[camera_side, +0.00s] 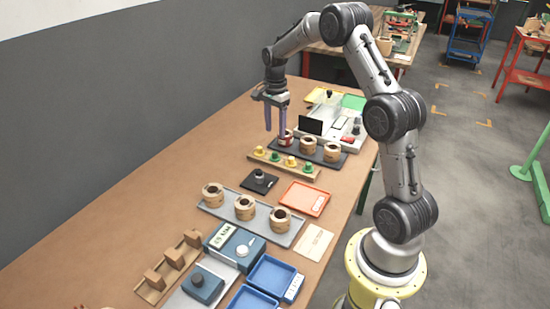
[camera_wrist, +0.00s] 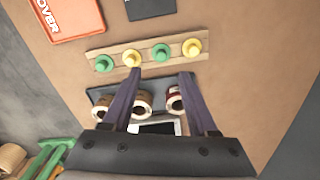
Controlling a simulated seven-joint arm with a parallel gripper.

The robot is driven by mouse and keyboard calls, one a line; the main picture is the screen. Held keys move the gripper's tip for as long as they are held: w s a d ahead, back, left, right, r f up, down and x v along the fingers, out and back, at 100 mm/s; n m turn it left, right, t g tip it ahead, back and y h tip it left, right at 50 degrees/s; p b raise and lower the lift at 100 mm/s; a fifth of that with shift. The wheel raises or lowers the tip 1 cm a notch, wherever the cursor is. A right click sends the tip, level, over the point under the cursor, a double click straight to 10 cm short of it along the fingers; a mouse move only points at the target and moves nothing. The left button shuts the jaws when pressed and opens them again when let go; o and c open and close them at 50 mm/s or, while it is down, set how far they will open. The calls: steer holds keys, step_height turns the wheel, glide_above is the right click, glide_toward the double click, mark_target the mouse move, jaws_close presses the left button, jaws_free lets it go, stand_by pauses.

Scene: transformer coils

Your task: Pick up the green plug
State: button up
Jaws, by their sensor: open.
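Two green plugs stand in a wooden strip (camera_side: 267,161) alternating with two yellow plugs. One green plug (camera_side: 276,156) is second from the left in the side view, and the other green plug (camera_side: 308,168) is at the right end. In the wrist view the end green plug (camera_wrist: 104,64) is at the left, and the inner green plug (camera_wrist: 161,53) lies just beyond the gap between my fingertips. My gripper (camera_side: 276,130) is open and empty, pointing down above the area of the strip and the dark coil tray (camera_side: 343,160). It also shows in the wrist view (camera_wrist: 162,76).
Yellow plugs (camera_side: 291,161) (camera_side: 258,151) neighbour the green ones. Several coils (camera_side: 308,145) stand on the dark tray behind the strip. The table's left side (camera_side: 180,160) is clear.

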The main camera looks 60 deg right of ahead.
mark_target(275, 153)
step_height(275, 153, down, 9)
steer(key=shift+w+d+f, duration=0.1)
jaws_close()
stand_by(0.7)
